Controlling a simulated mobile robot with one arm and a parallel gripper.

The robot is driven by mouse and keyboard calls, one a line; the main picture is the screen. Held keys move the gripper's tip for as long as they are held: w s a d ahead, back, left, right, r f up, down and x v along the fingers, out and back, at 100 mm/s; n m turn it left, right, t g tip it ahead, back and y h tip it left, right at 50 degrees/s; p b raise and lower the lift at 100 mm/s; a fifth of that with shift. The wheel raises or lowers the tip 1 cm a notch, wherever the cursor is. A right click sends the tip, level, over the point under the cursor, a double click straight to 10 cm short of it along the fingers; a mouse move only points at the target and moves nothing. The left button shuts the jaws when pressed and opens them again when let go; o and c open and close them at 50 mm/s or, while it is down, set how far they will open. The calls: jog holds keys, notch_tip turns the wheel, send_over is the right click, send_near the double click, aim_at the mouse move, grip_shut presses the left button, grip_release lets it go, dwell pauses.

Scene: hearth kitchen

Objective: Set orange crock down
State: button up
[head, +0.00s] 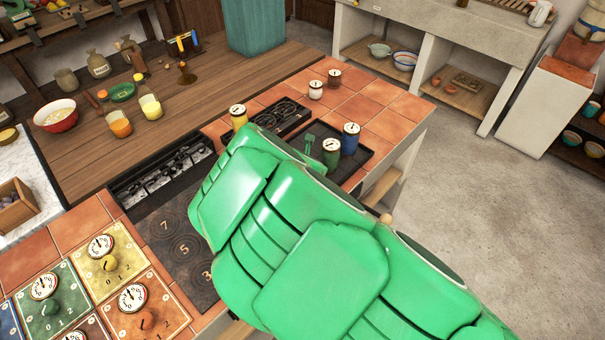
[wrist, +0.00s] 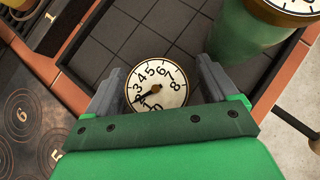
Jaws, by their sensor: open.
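In the wrist view, a crock with a round white dial lid (wrist: 157,86) stands between my gripper's (wrist: 160,72) two grey fingers. The fingers are apart, with a gap visible on each side of the lid. The crock's body is hidden below the lid, so its orange colour cannot be confirmed. It appears to be on the dark tray (wrist: 128,38). A green crock (wrist: 245,42) stands close by on the right. In the head view, my green arm covers the gripper and this crock.
In the head view, the green crock (head: 331,151) and a blue crock (head: 350,138) stand on the tray. A yellow crock (head: 238,117), a white crock (head: 316,90) and a brown crock (head: 334,78) stand farther back. Numbered burner plates (head: 171,246) lie to the left.

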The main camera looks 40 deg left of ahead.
jog(key=shift+w+a+f, duration=0.15)
jog(key=shift+a+f, duration=0.05)
jog(key=shift+f, duration=0.05)
jog(key=shift+c, duration=0.3)
jog(key=c, duration=1.3)
